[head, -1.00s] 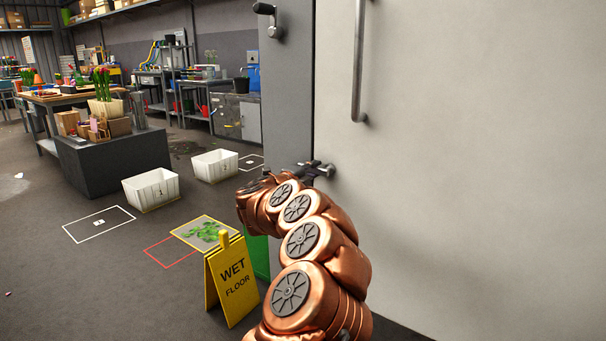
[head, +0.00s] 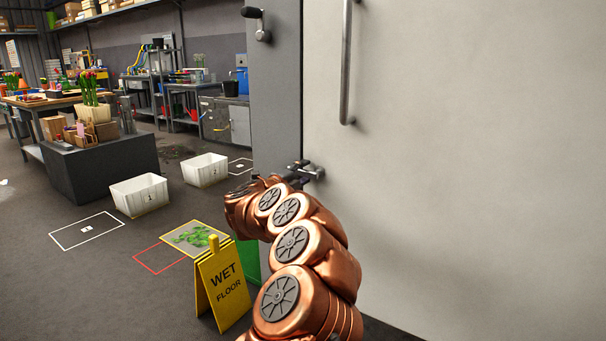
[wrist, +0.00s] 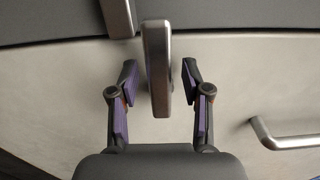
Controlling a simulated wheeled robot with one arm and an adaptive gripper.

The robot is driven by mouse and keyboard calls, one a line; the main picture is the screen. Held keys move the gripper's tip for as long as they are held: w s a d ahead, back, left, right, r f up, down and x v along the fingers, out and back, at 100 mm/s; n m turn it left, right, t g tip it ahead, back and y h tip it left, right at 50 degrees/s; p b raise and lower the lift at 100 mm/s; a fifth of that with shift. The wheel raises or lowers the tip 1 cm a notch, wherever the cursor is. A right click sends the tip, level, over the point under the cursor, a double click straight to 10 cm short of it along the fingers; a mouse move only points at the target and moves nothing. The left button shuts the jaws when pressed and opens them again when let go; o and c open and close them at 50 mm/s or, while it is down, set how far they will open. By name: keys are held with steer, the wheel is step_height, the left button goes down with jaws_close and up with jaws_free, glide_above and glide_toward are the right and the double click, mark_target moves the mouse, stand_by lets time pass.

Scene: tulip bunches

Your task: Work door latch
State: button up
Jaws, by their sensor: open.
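The pale door (head: 470,170) fills the right of the head view and looks closed against the grey frame (head: 275,100). The metal door latch (head: 313,172) sits low near the door's left edge. My gripper (head: 299,178) is at the latch, partly hidden by my copper arm. In the wrist view, the latch's metal bar (wrist: 156,65) lies between the two purple-padded fingers of my gripper (wrist: 157,88). The fingers are open, with a visible gap on each side of the bar. A second metal piece (wrist: 117,18) is on the dark frame beside it.
A vertical pull bar (head: 346,70) is on the door above the latch; another lever (head: 258,22) is on the frame. A yellow wet-floor sign (head: 222,285) stands left of my arm. White crates (head: 140,195) and marked floor areas lie further left.

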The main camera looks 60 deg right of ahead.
steer(key=a, duration=1.1)
steer(key=shift+w+a, duration=0.15)
steer(key=shift+a, duration=0.25)
